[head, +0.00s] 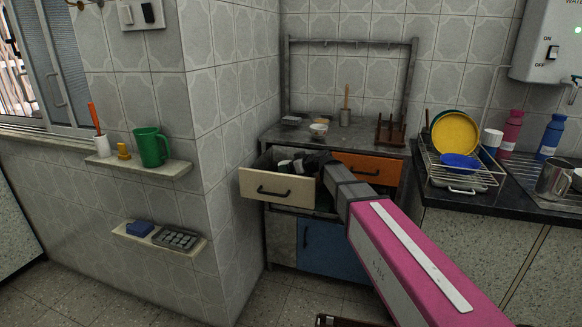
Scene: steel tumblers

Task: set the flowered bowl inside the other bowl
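A small whitish bowl (319,129) stands on top of the cabinet, above the open drawer; it is too small to make out a flower pattern. A blue bowl (461,162) sits at the front of the dish rack on the right. I cannot tell which of these, if either, is the flowered bowl. My pink arm reaches from the lower right to the cabinet. My gripper (300,163) is at the open cream drawer (275,187), below and in front of the whitish bowl. Its fingers are dark and small, and whatever lies in the drawer is partly hidden.
The dish rack (466,181) also holds a yellow plate (455,133). Bottles and a steel tumbler (553,178) stand on the right counter. A wooden rack (391,131) stands on the cabinet. A wall shelf (140,168) holds a green mug (151,147).

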